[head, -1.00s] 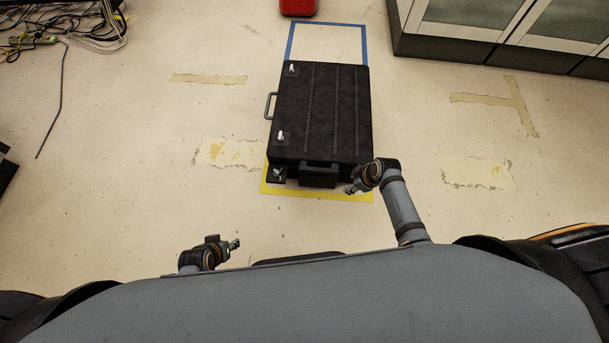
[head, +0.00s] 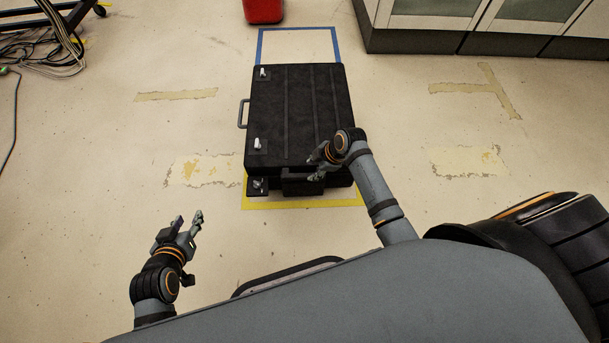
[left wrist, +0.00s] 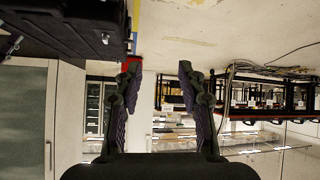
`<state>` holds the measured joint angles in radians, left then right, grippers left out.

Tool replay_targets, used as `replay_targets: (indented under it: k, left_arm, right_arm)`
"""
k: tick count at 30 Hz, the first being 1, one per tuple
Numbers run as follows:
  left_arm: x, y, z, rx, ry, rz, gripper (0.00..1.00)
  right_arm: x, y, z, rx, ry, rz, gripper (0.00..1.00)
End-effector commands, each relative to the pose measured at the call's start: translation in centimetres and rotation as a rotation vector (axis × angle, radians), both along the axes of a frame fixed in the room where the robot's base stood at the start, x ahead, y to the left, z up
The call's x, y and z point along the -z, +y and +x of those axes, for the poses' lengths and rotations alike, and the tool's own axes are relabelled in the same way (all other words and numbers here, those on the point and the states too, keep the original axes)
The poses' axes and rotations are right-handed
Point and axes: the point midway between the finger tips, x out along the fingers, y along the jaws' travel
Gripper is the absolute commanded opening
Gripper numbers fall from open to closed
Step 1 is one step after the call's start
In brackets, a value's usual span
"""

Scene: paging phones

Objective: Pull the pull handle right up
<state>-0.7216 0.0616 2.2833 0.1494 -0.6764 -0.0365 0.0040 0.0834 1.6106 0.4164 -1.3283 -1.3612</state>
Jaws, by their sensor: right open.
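A large black case (head: 298,115) lies flat on the floor in the head view. A dark handle piece (head: 302,186) is at its near end, partly covered by my right gripper; I take this for the pull handle. My right gripper (head: 312,166) is open, over the case's near edge and right beside that piece. I cannot tell whether it touches. My left gripper (head: 187,222) is open and empty, to the left of and nearer than the case. Its two spread fingers (left wrist: 158,75) show in the left wrist view with nothing between them.
A grey side handle (head: 242,113) sticks out on the case's left. Yellow tape (head: 300,203) and blue tape (head: 300,31) mark the floor around it. A red container (head: 263,10) and cabinets (head: 480,25) stand behind. Cables (head: 30,50) lie far left. Floor on both sides is clear.

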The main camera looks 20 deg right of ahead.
Motion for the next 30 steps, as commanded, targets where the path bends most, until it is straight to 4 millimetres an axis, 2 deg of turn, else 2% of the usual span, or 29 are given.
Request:
replay_targets:
  k: [6,15,23,30]
  left_arm:
    - [-4.3,0.3,3.5,-0.013,-0.211,0.008,0.4]
    - [-11.3,0.7,6.8,-0.027,-0.505,0.015,0.4]
    - [-17.8,0.8,8.0,-0.035,-0.768,0.019,0.4]
    - [-24.0,0.8,7.7,-0.038,-1.018,0.021,0.4]
  right_arm:
    - [1.2,0.4,0.3,0.001,0.0,0.0,0.44]
    - [2.6,0.9,0.8,0.002,0.001,0.001,0.44]
    - [3.8,1.3,1.1,0.001,-0.001,0.0,0.44]
    - [4.9,1.7,1.5,0.001,0.0,0.0,0.44]
